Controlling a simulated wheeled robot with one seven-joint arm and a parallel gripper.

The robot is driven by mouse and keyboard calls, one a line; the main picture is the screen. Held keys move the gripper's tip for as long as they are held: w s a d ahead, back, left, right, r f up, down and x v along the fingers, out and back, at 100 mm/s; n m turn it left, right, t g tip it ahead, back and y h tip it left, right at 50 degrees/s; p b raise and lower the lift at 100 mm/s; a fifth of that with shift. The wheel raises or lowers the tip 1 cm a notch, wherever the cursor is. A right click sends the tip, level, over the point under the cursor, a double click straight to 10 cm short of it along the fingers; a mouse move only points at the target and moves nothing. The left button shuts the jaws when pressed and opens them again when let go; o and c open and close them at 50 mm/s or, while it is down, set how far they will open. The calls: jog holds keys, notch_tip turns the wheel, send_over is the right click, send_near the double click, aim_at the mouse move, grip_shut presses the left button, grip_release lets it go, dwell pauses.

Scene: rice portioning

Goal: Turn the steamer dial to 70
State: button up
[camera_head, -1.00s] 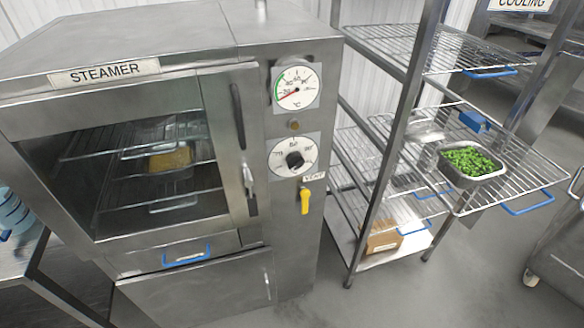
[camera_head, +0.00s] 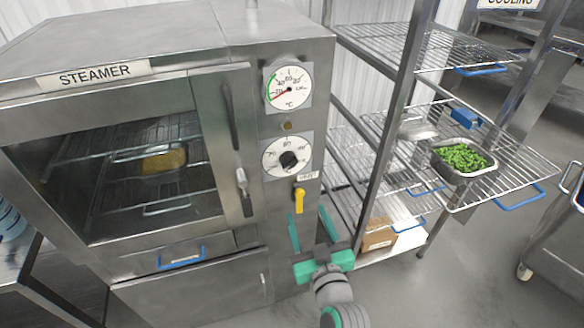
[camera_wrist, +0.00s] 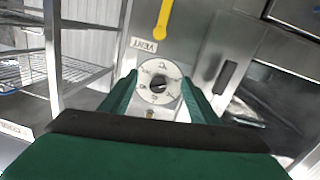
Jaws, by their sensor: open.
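The steamer (camera_head: 150,210) is a steel cabinet with a shut glass door on the left. Its dial (camera_head: 288,161) is a black knob on a white round scale on the right-hand panel. The dial also shows in the wrist view (camera_wrist: 158,86), between my two fingertips in the picture, with the view turned over. My gripper (camera_head: 310,232) has green fingers, open and empty. In the head view it is below and in front of the dial, apart from it. The knob's exact setting is too small to read surely.
A gauge (camera_head: 287,87) with a red needle sits above the dial. A yellow vent lever (camera_head: 299,200) hangs just below the dial, near my fingers. A wire rack (camera_head: 470,190) with a pan of green vegetables (camera_head: 462,157) stands at right.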

jog(key=n+y, duration=0.2)
send_near(291, 166)
jog(key=x, duration=0.9)
jog(key=shift+r, duration=0.1)
jog(key=c, duration=1)
jog(key=shift+m, duration=0.4)
jog(key=m, duration=1.1)
